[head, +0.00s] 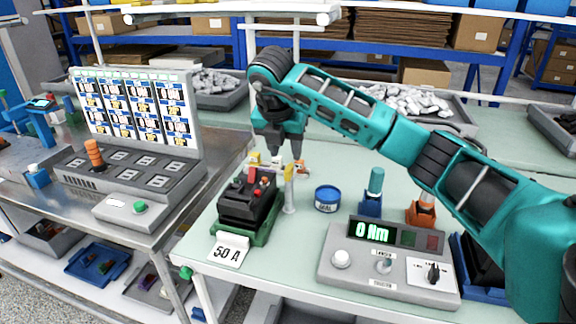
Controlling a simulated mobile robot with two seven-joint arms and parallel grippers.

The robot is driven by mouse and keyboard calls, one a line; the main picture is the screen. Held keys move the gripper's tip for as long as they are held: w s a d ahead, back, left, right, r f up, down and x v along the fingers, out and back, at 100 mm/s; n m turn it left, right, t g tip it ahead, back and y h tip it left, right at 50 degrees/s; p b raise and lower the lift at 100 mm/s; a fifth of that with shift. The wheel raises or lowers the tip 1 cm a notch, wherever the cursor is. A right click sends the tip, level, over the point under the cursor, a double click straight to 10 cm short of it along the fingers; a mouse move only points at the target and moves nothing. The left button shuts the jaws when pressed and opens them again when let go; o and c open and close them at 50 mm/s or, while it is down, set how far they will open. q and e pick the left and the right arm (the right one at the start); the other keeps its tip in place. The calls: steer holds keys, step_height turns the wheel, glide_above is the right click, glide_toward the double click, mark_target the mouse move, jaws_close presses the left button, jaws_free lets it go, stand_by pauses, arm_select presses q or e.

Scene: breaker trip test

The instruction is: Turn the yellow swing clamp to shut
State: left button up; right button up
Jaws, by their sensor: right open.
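The yellow swing clamp (289,173) appears as a yellow piece on top of a short grey post, at the right side of a black breaker (247,197). The breaker sits in a dark green fixture (258,231). Another small yellow part (254,159) shows at the breaker's far side. My right gripper (285,152) points down just above and behind the clamp, open, with its fingers apart. I cannot tell whether a finger touches the clamp. My left gripper is not in view.
A blue round tin (327,198) stands right of the fixture. A grey console (390,262) reading 0 Nm is at the front, with blue (372,196) and orange (421,211) tool holders behind it. A "50 A" card (227,252) lies in front of the fixture.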

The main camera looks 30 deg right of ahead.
mark_target(289, 168)
steer(key=x, duration=0.6)
steer(key=shift+w+f, duration=0.1)
steer(key=shift+f, duration=0.3)
jaws_close()
